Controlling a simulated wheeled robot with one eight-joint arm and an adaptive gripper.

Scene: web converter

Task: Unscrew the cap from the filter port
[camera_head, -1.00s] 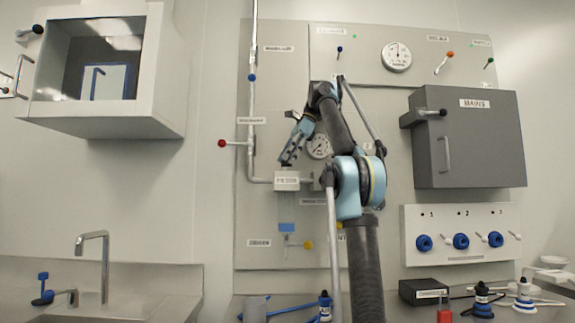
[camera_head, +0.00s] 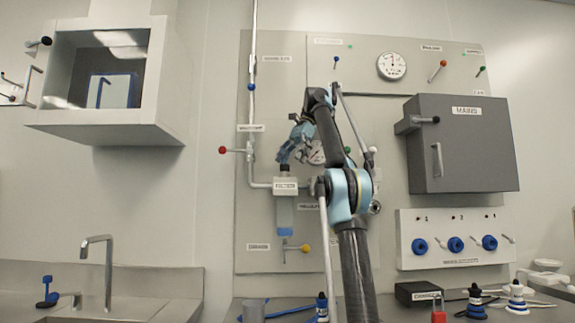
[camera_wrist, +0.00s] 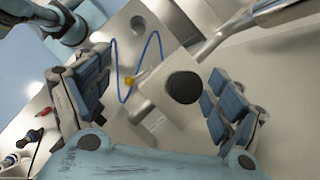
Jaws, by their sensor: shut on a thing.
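The filter housing (camera_head: 285,185) is a pale labelled block on the wall panel, with a clear bowl (camera_head: 285,215) hanging below it. A dark cap (camera_head: 285,167) sits at the top of the block. In the wrist view the cap (camera_wrist: 184,87) shows as a black disc on the pale block (camera_wrist: 165,110), between my two fingers. The exact finger contact is hard to see, and the cap's thread is hidden.
A vertical pipe with a red-knobbed lever (camera_head: 223,150) runs left of the filter. A yellow-knobbed valve (camera_head: 305,249) sits below it. A grey cabinet (camera_head: 462,145) stands out at the right. The sink faucet (camera_head: 97,262) is at the lower left.

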